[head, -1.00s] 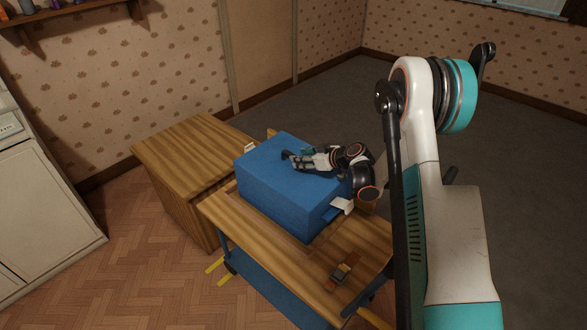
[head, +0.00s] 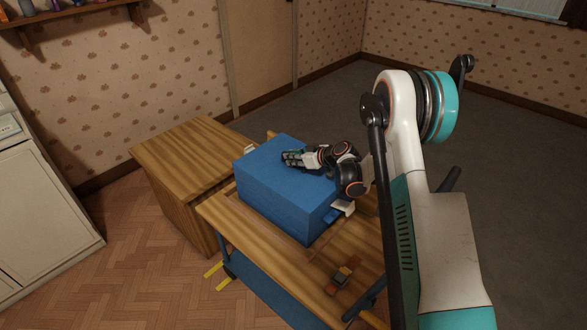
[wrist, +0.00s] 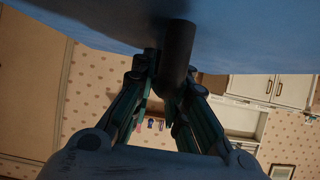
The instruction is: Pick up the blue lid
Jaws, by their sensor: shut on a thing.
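The blue lid (head: 262,155) appears as the flat top of a large blue box-like block; I cannot make out a seam between lid and body. My gripper (head: 287,158) lies low over this top, its fingers pointing left. In the wrist view the blue surface (wrist: 240,45) fills the upper part of the picture. A dark round handle (wrist: 178,50) stands out from it. My gripper (wrist: 172,75) is shut on this handle, with a finger on either side. The handle is hidden by my gripper in the head view.
The blue block sits on a wooden workbench (head: 225,218). A small brown and orange object (head: 342,277) lies near its front. A white piece (head: 344,208) is by the block's right corner. A wooden cabinet (head: 185,150) stands to the left. Carpet beyond is clear.

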